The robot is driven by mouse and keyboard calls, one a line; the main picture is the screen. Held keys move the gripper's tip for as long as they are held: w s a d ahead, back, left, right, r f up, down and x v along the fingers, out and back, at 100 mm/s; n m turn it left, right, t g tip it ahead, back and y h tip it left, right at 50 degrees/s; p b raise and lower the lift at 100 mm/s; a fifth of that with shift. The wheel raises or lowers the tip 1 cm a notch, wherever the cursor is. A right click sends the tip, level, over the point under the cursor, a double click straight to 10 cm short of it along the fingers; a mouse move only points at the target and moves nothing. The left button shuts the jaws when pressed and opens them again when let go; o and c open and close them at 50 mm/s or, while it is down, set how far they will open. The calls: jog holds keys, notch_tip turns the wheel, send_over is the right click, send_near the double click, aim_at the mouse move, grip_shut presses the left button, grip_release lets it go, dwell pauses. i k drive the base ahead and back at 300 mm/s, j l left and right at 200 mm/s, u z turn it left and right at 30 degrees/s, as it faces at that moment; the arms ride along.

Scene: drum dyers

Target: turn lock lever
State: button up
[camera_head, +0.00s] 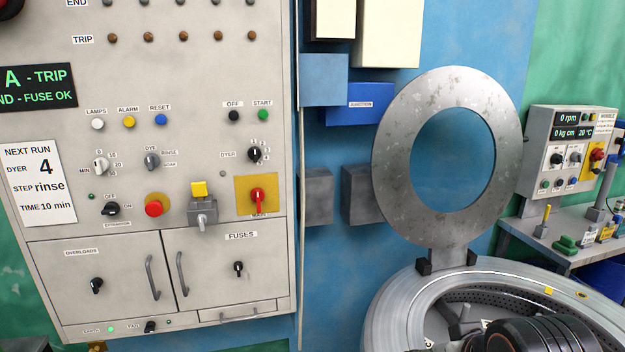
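No part carries a readable "lock lever" label, so I cannot tell which one it is. A grey lever-like fitting with a yellow block (199,189) sits on the grey panel, left of the red main switch handle (257,200). Small black turn handles sit on the fuses door (238,268) and on the overloads door (96,286). The round drum (395,305) is at the lower right, with its ring-shaped lid (397,150) standing upright. A dark ribbed part with an orange band, seemingly my arm, shows at the bottom right. My gripper's fingers are not visible.
The grey control panel (130,205) fills the left side, with several knobs, buttons and lamps. A smaller control box (545,155) stands on a bench at the right. Blue and grey boxes are on the blue wall between panel and lid.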

aim_at(202, 217)
jog(key=i+j+u, duration=0.1)
jog(key=j, duration=0.3)
jog(key=i+j+u, duration=0.1)
jog(key=i+j, duration=0.2)
jog(key=i+j+u, duration=0.1)
jog(key=i+j, duration=0.15)
jog(key=j, duration=0.2)
